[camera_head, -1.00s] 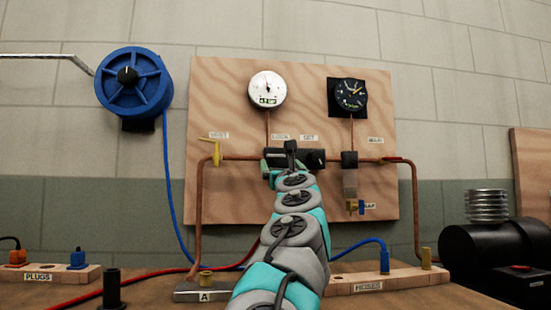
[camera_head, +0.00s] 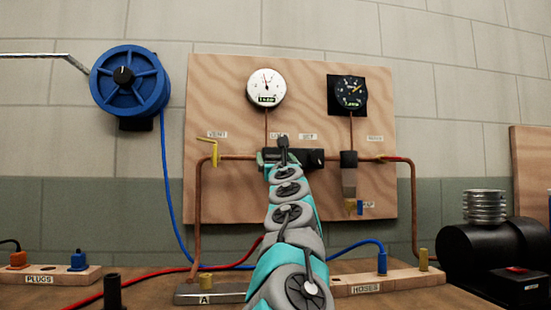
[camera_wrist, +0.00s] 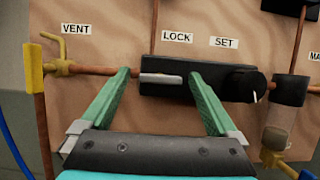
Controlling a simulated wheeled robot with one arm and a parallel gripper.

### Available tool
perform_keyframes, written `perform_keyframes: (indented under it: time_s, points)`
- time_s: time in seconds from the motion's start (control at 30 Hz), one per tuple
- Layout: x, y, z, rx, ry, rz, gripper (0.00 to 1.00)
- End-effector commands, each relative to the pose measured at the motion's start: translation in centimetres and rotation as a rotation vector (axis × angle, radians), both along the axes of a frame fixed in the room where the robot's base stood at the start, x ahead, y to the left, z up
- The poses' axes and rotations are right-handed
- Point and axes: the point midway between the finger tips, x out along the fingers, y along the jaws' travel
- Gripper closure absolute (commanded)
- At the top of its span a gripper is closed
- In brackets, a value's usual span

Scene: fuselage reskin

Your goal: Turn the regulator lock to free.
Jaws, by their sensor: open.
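The regulator (camera_wrist: 212,84) is a black block on the wooden panel, under the LOCK and SET labels. The lock lever (camera_wrist: 161,78), a pale grey bar, lies horizontal at its left end below LOCK. The round black set knob (camera_wrist: 245,85) with a white mark is at its right end. My gripper (camera_wrist: 161,76) is open, its green fingers on either side of the lever; contact cannot be told. In the head view the regulator (camera_head: 312,158) is partly hidden by my arm and wrist.
The yellow vent valve (camera_wrist: 50,65) stands left of the regulator on the copper pipe. A clear-bowled filter (camera_wrist: 280,125) hangs close at right. A white gauge (camera_head: 266,86) and a black gauge (camera_head: 348,94) are above. The hoses rack (camera_head: 395,283) lies below.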

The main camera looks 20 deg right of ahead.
Motion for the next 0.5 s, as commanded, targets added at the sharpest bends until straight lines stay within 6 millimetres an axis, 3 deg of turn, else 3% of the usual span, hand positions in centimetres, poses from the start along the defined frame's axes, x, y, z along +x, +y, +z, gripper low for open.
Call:
perform_keyframes:
  time_s: [0.07,0.5]
  points:
    - [-0.01,0.00,0.00,0.000,0.000,0.000,0.05]
    - [-0.01,-0.01,0.00,0.001,0.000,0.000,0.54]
